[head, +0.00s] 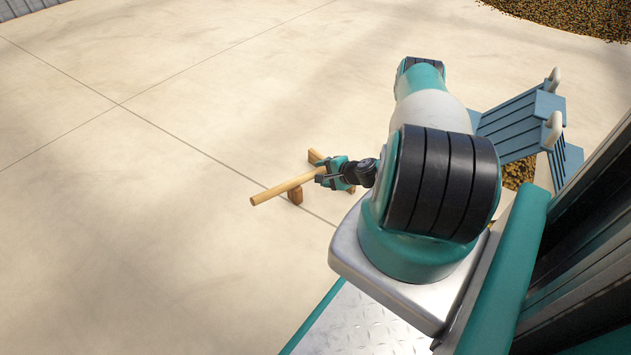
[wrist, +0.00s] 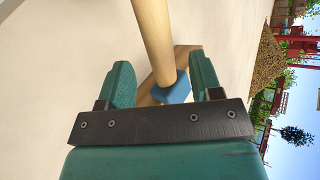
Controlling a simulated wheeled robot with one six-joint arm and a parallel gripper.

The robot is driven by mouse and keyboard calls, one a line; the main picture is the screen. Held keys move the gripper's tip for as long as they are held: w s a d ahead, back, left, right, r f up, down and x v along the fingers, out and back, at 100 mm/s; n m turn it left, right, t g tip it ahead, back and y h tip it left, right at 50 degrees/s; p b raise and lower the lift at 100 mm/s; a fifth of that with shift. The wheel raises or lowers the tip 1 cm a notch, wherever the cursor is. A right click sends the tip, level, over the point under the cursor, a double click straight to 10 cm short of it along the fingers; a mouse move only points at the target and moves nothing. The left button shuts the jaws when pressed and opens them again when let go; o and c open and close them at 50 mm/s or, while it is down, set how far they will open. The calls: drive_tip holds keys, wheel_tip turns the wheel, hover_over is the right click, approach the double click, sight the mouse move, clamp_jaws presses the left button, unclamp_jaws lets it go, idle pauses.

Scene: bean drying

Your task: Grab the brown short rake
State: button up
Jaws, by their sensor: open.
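The brown rake's round wooden handle (head: 276,191) shows in the head view, sloping left and down away from my gripper (head: 322,178). In the wrist view the handle (wrist: 153,38) passes between the two green fingers of my gripper (wrist: 160,62). The fingers stand apart on either side, with visible gaps to the handle. A blue piece (wrist: 174,92) sits at the handle's near end, in front of an angled wooden bar (wrist: 184,54). I cannot tell whether this bar is the rake's head or a support. My gripper hides part of that end in the head view.
A short wooden block (head: 295,196) stands under the handle. A blue slatted thing with white grips (head: 520,122) is at the right, with beans (head: 517,174) below it. A bean pile (head: 570,14) lies at the top right. The concrete floor on the left is clear.

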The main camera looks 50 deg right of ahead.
sight(319, 172)
drive_tip(key=b+x, duration=0.2)
drive_tip(key=x, duration=0.1)
drive_tip(key=shift+w+f, duration=0.2)
drive_tip(key=shift+w, duration=0.15)
drive_tip(key=shift+r, duration=0.1)
clamp_jaws()
drive_tip(key=shift+r, duration=0.1)
wheel_tip(319, 172, up, 20)
drive_tip(key=p, duration=1.1)
drive_tip(key=shift+p, duration=0.4)
